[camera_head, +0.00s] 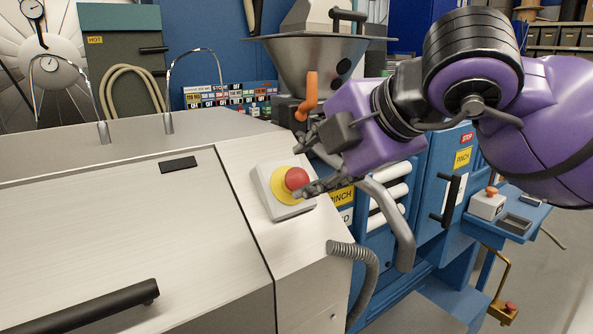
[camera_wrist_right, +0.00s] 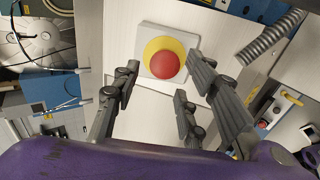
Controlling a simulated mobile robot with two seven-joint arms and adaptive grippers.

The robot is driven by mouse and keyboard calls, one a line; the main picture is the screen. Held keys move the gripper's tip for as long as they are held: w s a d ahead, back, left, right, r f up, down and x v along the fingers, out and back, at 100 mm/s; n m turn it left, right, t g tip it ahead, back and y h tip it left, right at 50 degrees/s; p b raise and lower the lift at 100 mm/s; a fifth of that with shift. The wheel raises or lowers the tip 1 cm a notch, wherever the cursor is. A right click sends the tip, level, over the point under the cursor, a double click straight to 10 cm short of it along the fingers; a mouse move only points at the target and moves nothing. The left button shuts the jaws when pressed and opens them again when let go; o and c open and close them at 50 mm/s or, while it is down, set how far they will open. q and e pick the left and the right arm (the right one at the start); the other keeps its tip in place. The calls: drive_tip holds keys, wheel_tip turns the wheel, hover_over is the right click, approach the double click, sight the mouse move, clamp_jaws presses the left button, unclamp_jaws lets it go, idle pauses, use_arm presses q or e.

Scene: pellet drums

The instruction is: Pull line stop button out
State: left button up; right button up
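The line stop button is a red mushroom knob (camera_head: 297,179) on a yellow disc, mounted on a pale square box on the slanted metal panel. In the right wrist view the red knob (camera_wrist_right: 165,65) faces the camera, just past the fingertips. My right gripper (camera_head: 301,167) comes in from the right with its fingers spread. The lower finger lies beside the knob and overlaps its edge in the head view; I cannot tell whether it touches. In the right wrist view the open fingers (camera_wrist_right: 162,80) stand either side of the knob, holding nothing. My left gripper is not in view.
A steel hopper (camera_head: 317,62) with an orange handle (camera_head: 308,95) stands behind the gripper. A bent grey pipe (camera_head: 396,225) and a flexible hose (camera_head: 352,252) lie below and right. A black bar handle (camera_head: 95,309) crosses the front left. The brushed metal cover (camera_head: 120,220) is mostly clear.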

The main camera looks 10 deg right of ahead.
sight(298, 173)
drive_tip(key=shift+x, duration=2.35)
drive_tip(key=shift+c, duration=0.5)
drive_tip(key=shift+r, duration=0.1)
drive_tip(key=c, duration=0.8)
clamp_jaws()
